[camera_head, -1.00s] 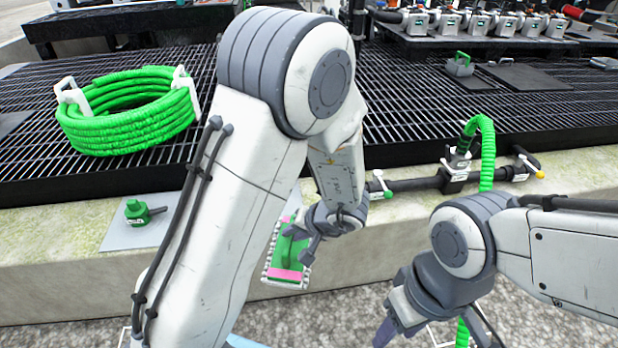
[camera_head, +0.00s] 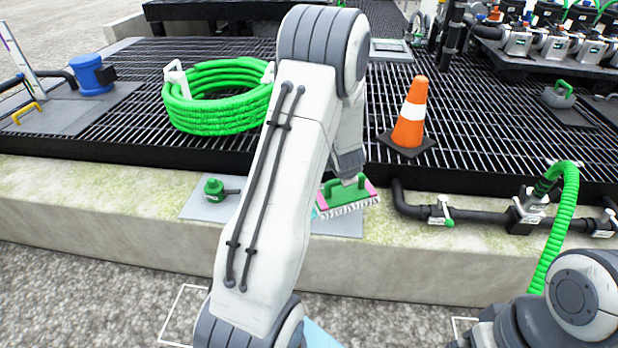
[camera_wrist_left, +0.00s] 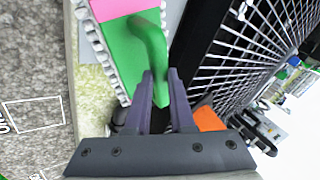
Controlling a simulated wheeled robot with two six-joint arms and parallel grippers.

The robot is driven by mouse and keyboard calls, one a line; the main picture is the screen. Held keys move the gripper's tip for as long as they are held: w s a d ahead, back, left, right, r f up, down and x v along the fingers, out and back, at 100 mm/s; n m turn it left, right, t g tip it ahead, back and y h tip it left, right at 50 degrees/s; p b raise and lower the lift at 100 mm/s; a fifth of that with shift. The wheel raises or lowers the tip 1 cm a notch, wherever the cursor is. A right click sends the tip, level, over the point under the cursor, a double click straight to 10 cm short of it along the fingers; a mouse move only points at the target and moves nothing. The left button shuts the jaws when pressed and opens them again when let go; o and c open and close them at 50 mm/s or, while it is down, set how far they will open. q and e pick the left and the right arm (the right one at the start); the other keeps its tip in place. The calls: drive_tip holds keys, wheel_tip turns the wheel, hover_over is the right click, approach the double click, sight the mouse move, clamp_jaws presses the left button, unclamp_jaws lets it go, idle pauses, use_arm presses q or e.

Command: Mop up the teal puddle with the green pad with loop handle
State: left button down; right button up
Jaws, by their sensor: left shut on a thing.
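The green pad with loop handle (camera_head: 336,200) has a green top, pink ends and a white fringe. It is at the ledge, over or on the right part of a grey plate; contact is unclear. My left gripper (camera_wrist_left: 160,80) is shut on its green loop handle (camera_wrist_left: 150,50); in the head view my arm largely hides the gripper. A small teal patch, perhaps the teal puddle, shows at the pad's left edge; the rest is hidden by the pad and arm. My right arm is at the lower right, its gripper out of view.
A green valve (camera_head: 214,188) stands on the grey plate (camera_head: 196,211) left of my arm. A black pipe (camera_head: 408,207) runs right of the pad. An orange cone (camera_head: 410,118) and a green hose coil (camera_head: 215,112) sit on the grating behind.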

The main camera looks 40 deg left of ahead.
use_arm(q)
drive_tip(key=shift+s+a+r, duration=0.1)
drive_tip(key=shift+s+a, duration=0.05)
drive_tip(key=shift+a, duration=0.35)
drive_tip(key=s+a+f+m+h+p, duration=0.1)
drive_tip(key=s+a+m+h+p, duration=0.2)
drive_tip(key=s+a, duration=0.35)
wheel_tip(320, 180, down, 6)
drive_tip(key=y+b, duration=0.1)
drive_tip(key=b, duration=0.4)
drive_tip(key=shift+w+m+t+b, duration=0.15)
drive_tip(key=shift+m+t+b, duration=0.15)
drive_tip(key=shift+m+b, duration=0.1)
drive_tip(key=shift+a+f+b, duration=0.1)
drive_tip(key=shift+f+b, duration=0.75)
drive_tip(key=shift+f, duration=0.2)
